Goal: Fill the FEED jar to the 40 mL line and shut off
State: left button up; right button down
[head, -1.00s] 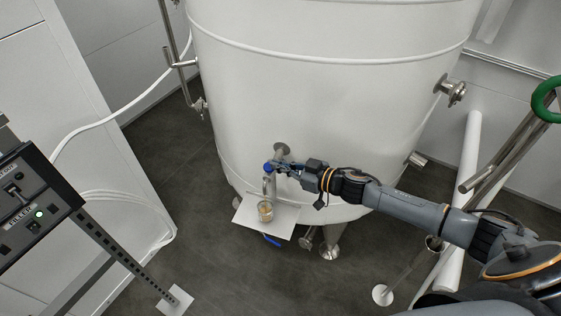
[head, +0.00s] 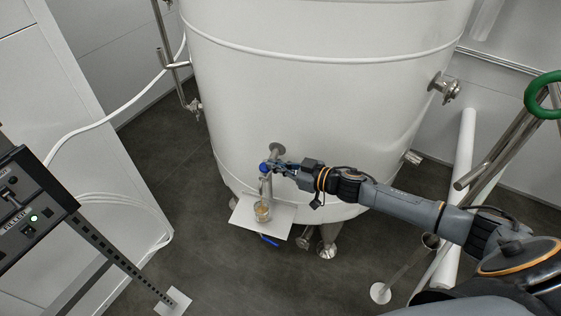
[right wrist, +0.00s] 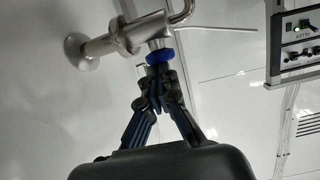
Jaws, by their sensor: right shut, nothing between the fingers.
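A small clear jar (head: 262,211) with yellowish-brown contents stands on a white plate (head: 245,214) at the front of the tank. Its marks and exact level are too small to read. A steel sampling tap (head: 267,185) with a blue knob (head: 264,167) comes out above the jar. The blue knob (right wrist: 160,57) also shows in the right wrist view. My right gripper (head: 278,167) is shut and empty, its fingertips (right wrist: 157,82) together right at the knob; I cannot tell whether they touch it. My left gripper is not in view.
The big white tank (head: 320,90) fills the middle. A blue handle (head: 269,240) hangs below the plate. A control panel (head: 28,208) with a green light is at the left. A white pipe (head: 461,190) stands at the right. Dark floor (head: 160,150) is open at the left.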

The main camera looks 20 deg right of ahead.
jog(key=s+d+r+p, duration=0.1)
jog(key=s+d+r, duration=0.5)
jog(key=s, duration=0.1)
jog(key=shift+s+r, duration=0.15)
jog(key=shift+s, duration=0.2)
dwell(0.6)
